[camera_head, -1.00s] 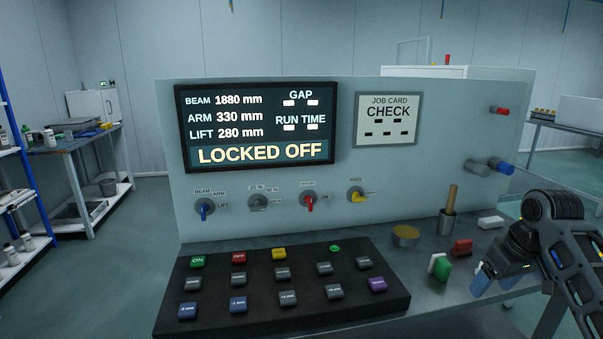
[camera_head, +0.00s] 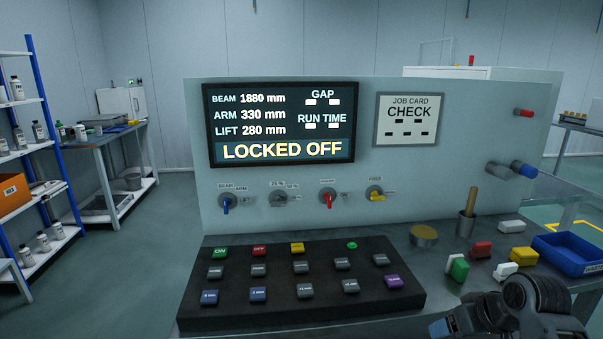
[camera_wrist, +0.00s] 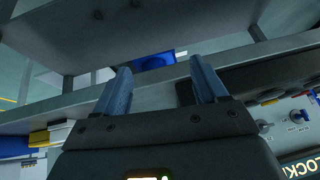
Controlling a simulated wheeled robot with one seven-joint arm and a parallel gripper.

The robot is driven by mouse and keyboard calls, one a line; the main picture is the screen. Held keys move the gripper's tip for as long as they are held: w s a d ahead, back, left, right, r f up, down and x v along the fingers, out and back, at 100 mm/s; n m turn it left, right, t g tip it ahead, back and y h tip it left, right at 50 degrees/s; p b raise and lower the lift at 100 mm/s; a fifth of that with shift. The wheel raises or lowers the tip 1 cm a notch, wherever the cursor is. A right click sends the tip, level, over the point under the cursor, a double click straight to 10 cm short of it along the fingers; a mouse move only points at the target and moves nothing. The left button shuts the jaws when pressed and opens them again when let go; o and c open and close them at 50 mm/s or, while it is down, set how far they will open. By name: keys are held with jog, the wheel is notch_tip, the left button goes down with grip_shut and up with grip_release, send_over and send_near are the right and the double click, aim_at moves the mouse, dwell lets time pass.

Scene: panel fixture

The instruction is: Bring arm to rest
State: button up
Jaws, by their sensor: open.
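My gripper (camera_head: 446,326) is at the bottom right of the head view, low and close to the front of the bench, partly cut off by the picture edge. In the wrist view my gripper (camera_wrist: 160,82) shows two blue fingers spread apart with nothing held between them. The panel (camera_head: 455,185) stands upright behind the bench. Its screen (camera_head: 282,150) reads LOCKED OFF, with BEAM 1880 mm, ARM 330 mm and LIFT 280 mm. The job card (camera_head: 408,110) reads CHECK.
A black button box (camera_head: 240,318) lies on the bench left of my arm. Nearby are a green-white block (camera_head: 458,268), a red block (camera_head: 481,250), a yellow block (camera_head: 524,255), a cup with a wooden handle (camera_head: 466,226) and a blue tray (camera_head: 580,262). Shelves (camera_head: 40,110) stand left.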

jog(key=s+a+f+m+t, duration=0.1)
jog(key=s+a+f, duration=0.2)
jog(key=a, duration=0.3)
jog(key=s+a+f+t, duration=0.2)
jog(key=s+a+f, duration=0.15)
jog(key=a, duration=0.25)
jog(key=s+a+m+t, duration=0.2)
jog(key=s+a, duration=0.3)
jog(key=s, duration=0.6)
jog(key=s+r+t+h, duration=0.2)
jog(key=s+r, duration=0.2)
jog(key=s, duration=1.2)
jog(key=s+d+r+n+t, duration=0.2)
jog(key=s+d+r, duration=0.1)
jog(key=s+r, duration=0.8)
jog(key=shift+r+n+y, duration=0.3)
jog(key=shift+r+n, duration=0.1)
jog(key=shift+r, duration=0.3)
jog(key=shift+d, duration=0.1)
